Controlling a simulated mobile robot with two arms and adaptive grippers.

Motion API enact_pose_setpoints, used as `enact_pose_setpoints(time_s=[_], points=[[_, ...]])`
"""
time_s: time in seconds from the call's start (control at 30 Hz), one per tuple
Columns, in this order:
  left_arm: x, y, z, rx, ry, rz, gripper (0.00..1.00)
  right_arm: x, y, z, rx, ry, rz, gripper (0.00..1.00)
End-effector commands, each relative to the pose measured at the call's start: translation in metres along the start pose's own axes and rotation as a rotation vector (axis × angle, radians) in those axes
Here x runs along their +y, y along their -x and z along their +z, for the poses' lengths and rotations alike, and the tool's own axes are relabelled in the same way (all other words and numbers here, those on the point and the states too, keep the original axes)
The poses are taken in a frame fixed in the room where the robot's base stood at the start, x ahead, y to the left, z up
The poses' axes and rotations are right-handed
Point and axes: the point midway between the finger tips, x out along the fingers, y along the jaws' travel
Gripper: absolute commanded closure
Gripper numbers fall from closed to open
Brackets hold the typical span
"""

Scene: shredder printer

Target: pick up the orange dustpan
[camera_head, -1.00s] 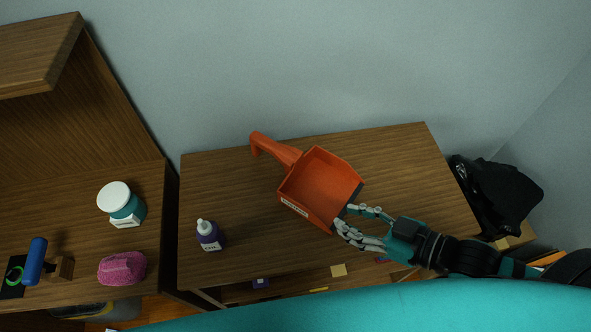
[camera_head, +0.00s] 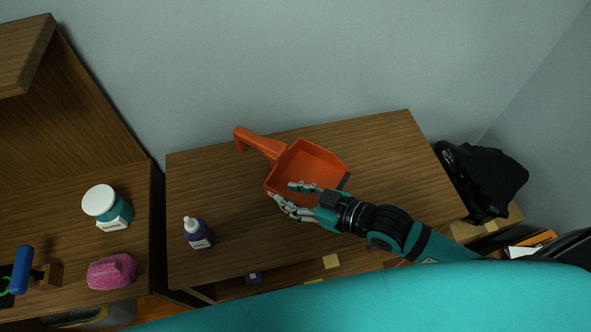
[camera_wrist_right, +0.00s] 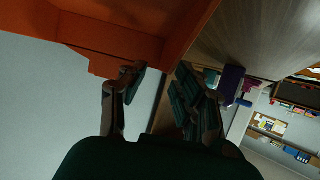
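The orange dustpan (camera_head: 318,163) lies on the wooden desk, its handle (camera_head: 258,143) pointing to the back left and its dark lip toward the right. My right gripper (camera_head: 291,197) is at its near side wall, one finger over the pan and the others outside it. In the right wrist view the dustpan (camera_wrist_right: 110,32) fills the upper left, and the fingers of my right gripper (camera_wrist_right: 165,80) are apart, with the wall's edge between them. I cannot tell whether they touch it. My left gripper is not in view.
A purple bottle (camera_head: 198,234) stands on the desk to the left. A teal jar (camera_head: 110,207) and a pink sponge-like item (camera_head: 112,270) are on the left shelf unit. A black bag (camera_head: 485,180) is at the right. The desk behind the dustpan is clear.

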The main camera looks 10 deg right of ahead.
Motion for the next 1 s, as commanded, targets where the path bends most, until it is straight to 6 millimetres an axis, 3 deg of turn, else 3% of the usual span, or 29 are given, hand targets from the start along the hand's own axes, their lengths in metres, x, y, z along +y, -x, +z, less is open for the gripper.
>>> enact_pose_setpoints(time_s=[0.23, 0.53, 0.77, 1.0], points=[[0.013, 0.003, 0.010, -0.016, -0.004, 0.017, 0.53, -0.003, -0.036, 0.003, 0.002, -0.001, 0.002, 0.69], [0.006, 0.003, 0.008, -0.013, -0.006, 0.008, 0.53, -0.004, -0.041, 0.004, 0.000, 0.000, 0.001, 0.69], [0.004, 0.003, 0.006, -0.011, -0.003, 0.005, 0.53, -0.003, -0.041, 0.004, 0.000, 0.000, 0.001, 0.98], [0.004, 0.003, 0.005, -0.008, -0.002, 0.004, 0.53, -0.003, -0.041, 0.004, 0.000, 0.000, 0.001, 1.00]])
